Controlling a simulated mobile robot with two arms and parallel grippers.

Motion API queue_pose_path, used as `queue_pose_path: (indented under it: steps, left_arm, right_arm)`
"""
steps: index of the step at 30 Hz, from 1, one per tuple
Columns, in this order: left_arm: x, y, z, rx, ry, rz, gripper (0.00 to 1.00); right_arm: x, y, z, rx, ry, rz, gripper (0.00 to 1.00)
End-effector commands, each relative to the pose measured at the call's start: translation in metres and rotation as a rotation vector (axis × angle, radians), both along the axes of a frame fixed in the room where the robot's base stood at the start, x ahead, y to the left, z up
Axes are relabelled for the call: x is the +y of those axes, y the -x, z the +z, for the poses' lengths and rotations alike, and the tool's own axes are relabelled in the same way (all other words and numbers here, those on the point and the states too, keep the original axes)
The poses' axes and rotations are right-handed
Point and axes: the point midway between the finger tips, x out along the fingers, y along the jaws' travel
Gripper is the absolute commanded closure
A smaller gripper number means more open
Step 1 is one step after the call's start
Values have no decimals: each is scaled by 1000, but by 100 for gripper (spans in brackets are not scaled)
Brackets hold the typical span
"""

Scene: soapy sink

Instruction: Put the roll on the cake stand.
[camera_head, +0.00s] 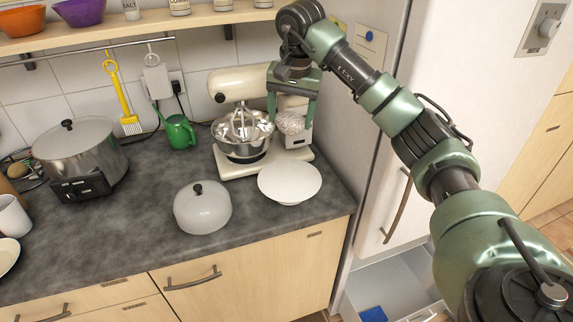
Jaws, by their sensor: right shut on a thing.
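The roll (290,123), round and pale pink with a speckled surface, is between the fingers of my right gripper (291,114). The gripper points down and is shut on it. The cake stand (290,185), with a wide white round top, is on the dark counter below and in front of the roll; its foot is mostly hidden under the top. The roll appears above and behind the stand's top, apart from it. My left gripper is not in view.
A cream stand mixer (237,87) with a metal bowl stands just behind and left of the stand. A domed lid with a black knob (202,210) sits to the left. A green watering can (179,132) and a big pot (78,150) stand farther left. The fridge (400,150) is at right.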

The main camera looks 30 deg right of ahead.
Motion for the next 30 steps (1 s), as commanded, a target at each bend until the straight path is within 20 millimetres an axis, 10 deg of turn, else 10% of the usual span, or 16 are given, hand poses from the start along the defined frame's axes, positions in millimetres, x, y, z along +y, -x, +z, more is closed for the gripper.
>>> queue_pose_path:
  steps: [12, 30]
  left_arm:
    - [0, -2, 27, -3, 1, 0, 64]
    - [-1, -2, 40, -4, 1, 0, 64]
  right_arm:
    - [1, 1, -104, 5, 0, 2, 70]
    - [0, 0, -159, -1, 0, 2, 70]
